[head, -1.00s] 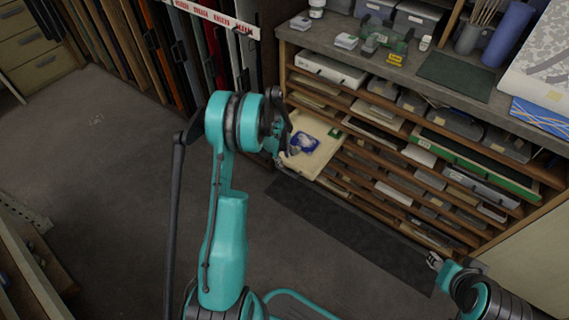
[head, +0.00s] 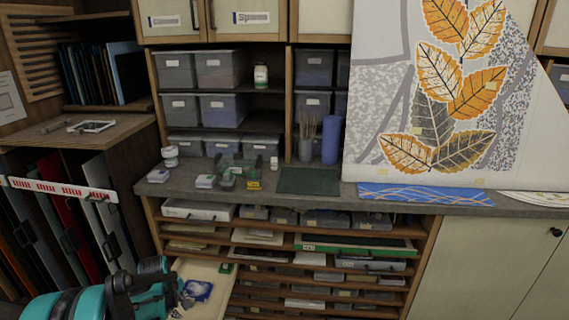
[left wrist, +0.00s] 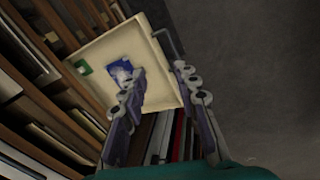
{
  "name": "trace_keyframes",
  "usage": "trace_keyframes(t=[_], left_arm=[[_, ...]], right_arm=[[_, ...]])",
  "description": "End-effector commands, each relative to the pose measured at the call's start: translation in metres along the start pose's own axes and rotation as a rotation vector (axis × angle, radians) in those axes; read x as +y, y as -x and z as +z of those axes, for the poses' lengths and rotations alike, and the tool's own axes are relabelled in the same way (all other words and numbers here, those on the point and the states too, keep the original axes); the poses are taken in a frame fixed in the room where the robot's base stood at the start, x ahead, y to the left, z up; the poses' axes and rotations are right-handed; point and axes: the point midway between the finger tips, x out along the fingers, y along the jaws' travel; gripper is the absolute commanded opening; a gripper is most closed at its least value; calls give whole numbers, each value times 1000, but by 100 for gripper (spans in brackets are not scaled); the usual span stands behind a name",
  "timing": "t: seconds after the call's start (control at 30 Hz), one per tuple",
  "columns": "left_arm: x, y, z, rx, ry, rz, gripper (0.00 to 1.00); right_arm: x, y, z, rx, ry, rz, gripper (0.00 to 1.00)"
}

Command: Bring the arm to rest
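My left arm enters the head view at the lower left. Its gripper (head: 181,300) is beside the pulled-out pale drawer (head: 218,284). In the left wrist view the gripper (left wrist: 160,72) has its two fingers apart, with nothing held between them. The pale drawer (left wrist: 100,49) lies beyond the fingers there, holding a blue and white item (left wrist: 119,72) and a small green item (left wrist: 84,69). One finger partly overlaps the blue item in the picture; I cannot tell the gap. My right gripper is not in view.
The drawer stack stands under a grey counter (head: 330,196) with a dark green mat (head: 308,181), small boxes and a blue roll (head: 332,140). A large leaf-patterned panel (head: 440,100) leans at the right. Upright sheets (head: 80,225) fill the rack at the left.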

Motion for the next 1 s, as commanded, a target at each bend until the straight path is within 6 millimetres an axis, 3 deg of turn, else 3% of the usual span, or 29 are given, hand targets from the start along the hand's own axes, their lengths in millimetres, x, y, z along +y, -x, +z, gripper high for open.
trace_keyframes(t=[0.03, 0.2, 0.5, 0.63, 0.8, 1.0], left_arm=[[2, 26, 15, 11, -70, 16, 31], [0, 95, 59, 56, -313, 67, 31], [-40, 181, 139, 153, -737, 150, 31], [-66, 201, 170, 202, -915, 184, 31], [-97, 212, 200, 264, -1112, 217, 31], [-115, 213, 215, 304, -1229, 235, 31]], right_arm=[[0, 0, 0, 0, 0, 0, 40], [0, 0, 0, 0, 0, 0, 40], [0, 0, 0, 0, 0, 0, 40], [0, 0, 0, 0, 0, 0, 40], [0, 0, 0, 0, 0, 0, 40], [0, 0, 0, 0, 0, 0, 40]])
